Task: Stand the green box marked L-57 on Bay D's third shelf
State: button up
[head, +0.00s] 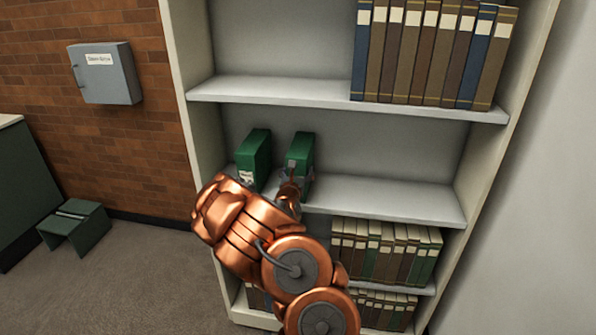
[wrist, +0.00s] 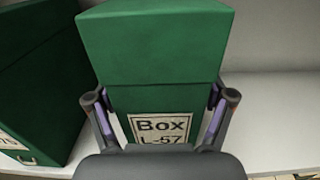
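The green box marked L-57 (head: 300,148) is upright at a shelf (head: 390,198) of the pale bookcase, at the left-middle of that bay. Its label "Box L-57" faces my wrist camera (wrist: 160,128). My gripper (head: 292,182) reaches in from the front. In the wrist view its two fingers (wrist: 160,108) lie along the left and right sides of the box, with their pads against it. The box's underside is hidden, so I cannot tell whether it rests on the shelf.
Another green box (head: 253,158) stands close to the left, with a small gap between. The shelf is clear to the right. Book rows stand on the shelf above (head: 430,55) and below (head: 385,250). A grey wall box (head: 105,75) and green step stool (head: 75,226) are at left.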

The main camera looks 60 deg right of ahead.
jog(key=shift+o, duration=1)
jog(key=shift+s+a+f, duration=0.1)
jog(key=shift+a, duration=0.45)
jog(key=v, duration=1.1)
jog(key=shift+s, duration=0.15)
